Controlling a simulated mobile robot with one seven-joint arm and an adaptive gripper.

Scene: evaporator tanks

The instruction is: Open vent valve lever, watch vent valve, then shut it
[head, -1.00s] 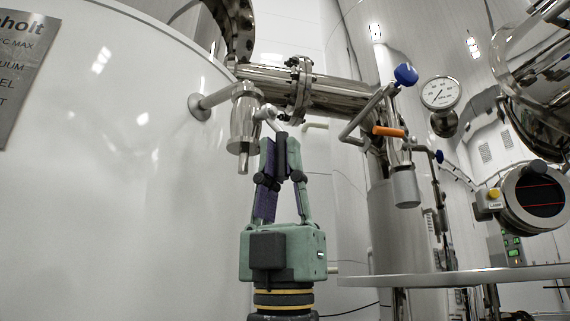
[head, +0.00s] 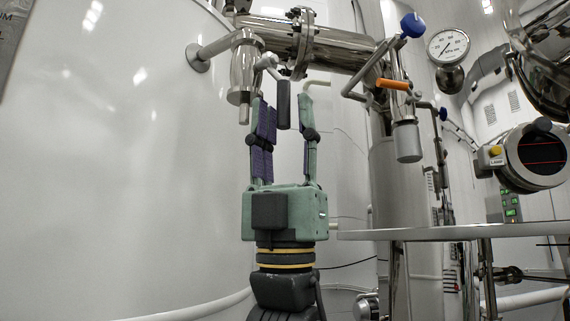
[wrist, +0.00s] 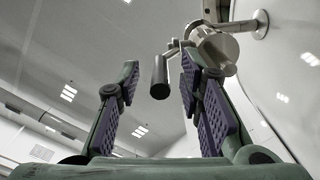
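The vent valve (head: 246,72) is a steel cylinder below the horizontal pipe, beside the white tank. Its lever (head: 284,105) has a bent metal arm and a dark grip hanging straight down. My gripper (head: 283,99) is open below the valve, its fingers spread on either side of the dark grip with gaps to both. In the wrist view the lever (wrist: 159,77) hangs between the open fingertips (wrist: 158,68), and the valve (wrist: 214,48) is behind the right finger. No flow from the valve's outlet can be made out.
A second valve with an orange handle (head: 393,84) and a blue knob (head: 412,25) is to the right. A pressure gauge (head: 448,46) is beyond it. The white tank (head: 120,150) fills the left. A round metal platform edge (head: 450,232) lies at lower right.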

